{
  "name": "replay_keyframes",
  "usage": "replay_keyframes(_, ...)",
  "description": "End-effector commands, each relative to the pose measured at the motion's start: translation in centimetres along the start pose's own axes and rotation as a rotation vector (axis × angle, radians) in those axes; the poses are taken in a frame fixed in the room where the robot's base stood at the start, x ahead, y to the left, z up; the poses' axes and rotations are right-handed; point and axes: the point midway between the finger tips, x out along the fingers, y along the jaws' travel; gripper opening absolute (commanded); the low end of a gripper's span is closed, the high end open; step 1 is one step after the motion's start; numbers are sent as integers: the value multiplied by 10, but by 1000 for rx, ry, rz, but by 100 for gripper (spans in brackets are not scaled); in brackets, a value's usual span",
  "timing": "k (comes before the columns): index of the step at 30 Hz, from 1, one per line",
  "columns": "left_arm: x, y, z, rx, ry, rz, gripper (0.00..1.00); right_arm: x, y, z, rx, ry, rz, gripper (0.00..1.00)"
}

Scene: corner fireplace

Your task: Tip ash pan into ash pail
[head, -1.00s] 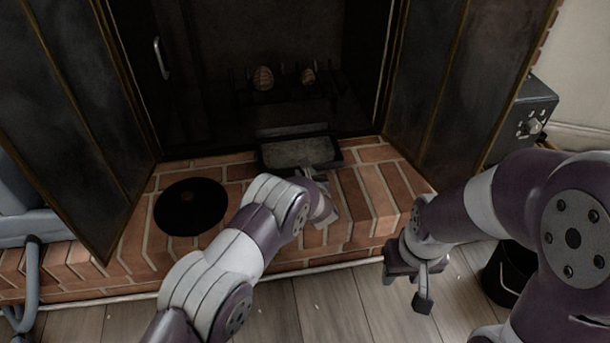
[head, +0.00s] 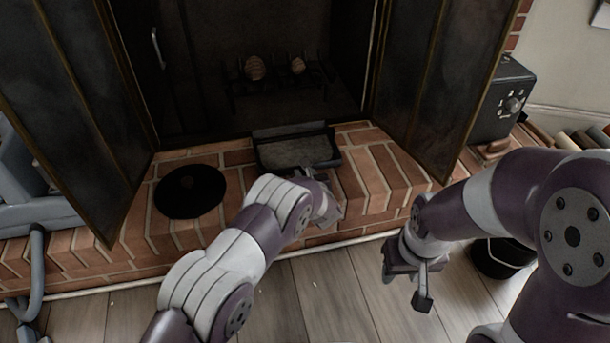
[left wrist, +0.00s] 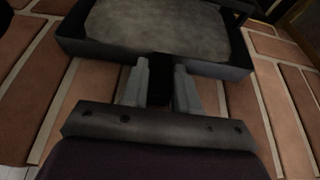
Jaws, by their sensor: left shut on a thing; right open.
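The ash pan (head: 297,151) is a dark shallow rectangular tray with grey ash in it, at the front of the firebox on the brick hearth. My left gripper (head: 318,178) is shut on its front edge or handle. In the left wrist view the ash pan (left wrist: 100,50) lies just beyond my left gripper (left wrist: 160,82), whose fingers close on a dark piece at the middle of its front. The ash pail (head: 492,262) is black and stands on the floor at the right, partly hidden by my right arm. My right gripper (head: 410,282) is open and empty above the floor, left of the pail.
A round black lid-like disc (head: 190,191) lies on the hearth (head: 375,190) at the left. Open dark doors (head: 425,90) flank the firebox. A grate with two round brown pieces stands inside. A dark box with knobs (head: 505,100) is at the right. Wooden floor in front is clear.

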Motion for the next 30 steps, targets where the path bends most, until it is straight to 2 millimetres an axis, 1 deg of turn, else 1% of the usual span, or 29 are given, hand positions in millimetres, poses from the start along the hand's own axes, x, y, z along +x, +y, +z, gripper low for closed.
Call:
replay_keyframes(1, 0, 0, 0, 0, 0, 0, 0, 0, 0, 0, 0, 0, 0, 43)
replay_keyframes(2, 0, 0, 0, 0, 0, 0, 36, 0, 0, 0, 0, 0, 0, 43)
replay_keyframes(3, 0, 0, 0, 0, 0, 0, 49, 0, 0, 0, 0, 0, 0, 43)
replay_keyframes(4, 0, 0, 0, 0, 0, 0, 59, 0, 0, 0, 0, 0, 0, 43)
replay_keyframes(12, 0, 0, 0, 0, 0, 0, 59, 0, 0, 0, 0, 0, 0, 43)
replay_keyframes(14, -3, 0, 1, 1, 1, -1, 59, -3, 0, 0, 0, 0, 0, 43)
replay_keyframes(16, -10, -1, 4, 2, 1, -1, 59, -10, 0, -1, 0, 0, 0, 43)
replay_keyframes(20, -36, -1, 8, 3, 1, -2, 59, -31, 0, -4, 0, 0, 0, 43)
replay_keyframes(25, -80, -1, 9, 3, 2, -3, 59, -59, 0, -7, 0, 0, 0, 43)
replay_keyframes(26, -84, -1, 5, 3, 0, -3, 59, -57, 0, -7, 0, 1, 0, 43)
replay_keyframes(27, -89, -1, 1, 0, -2, -3, 59, -49, 0, -6, 0, 1, 0, 43)
replay_keyframes(30, -105, -1, 0, -1, -2, -3, 59, -47, 0, -5, 0, -1, 0, 43)
